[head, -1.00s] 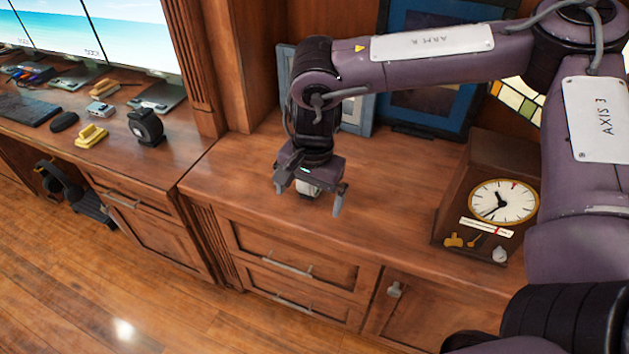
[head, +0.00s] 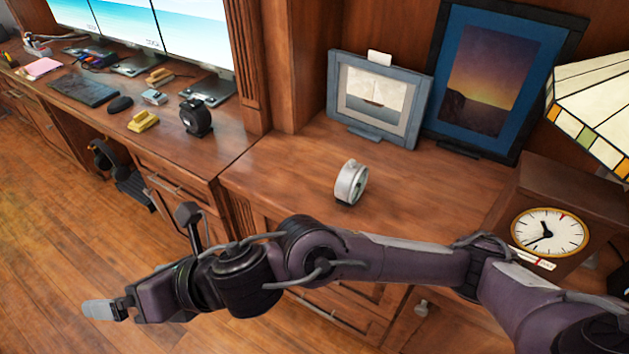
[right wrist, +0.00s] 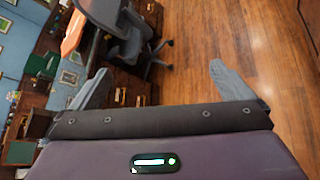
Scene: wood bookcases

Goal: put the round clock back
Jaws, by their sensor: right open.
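The small round clock (head: 350,182), pale with a silvery rim, stands upright on the wooden counter (head: 290,180). It is turned mostly sideways, so its face is hard to see. In front of the framed pictures, nothing touches it. My right gripper (head: 105,311) is at the lower left of the head view, out past the counter's front edge and well away from the clock. In the right wrist view the right gripper (right wrist: 160,85) is open, its fingers wide apart with nothing between them. My left gripper is not in view.
A brown box clock (head: 555,225) stands at the right. A grey-framed picture (head: 375,134) and a blue-framed picture (head: 450,60) stand behind. A lamp shade (head: 598,100) hangs over the right. A desk with a black tape dispenser (head: 196,118) is at left. A chair (right wrist: 125,40) shows in the wrist view.

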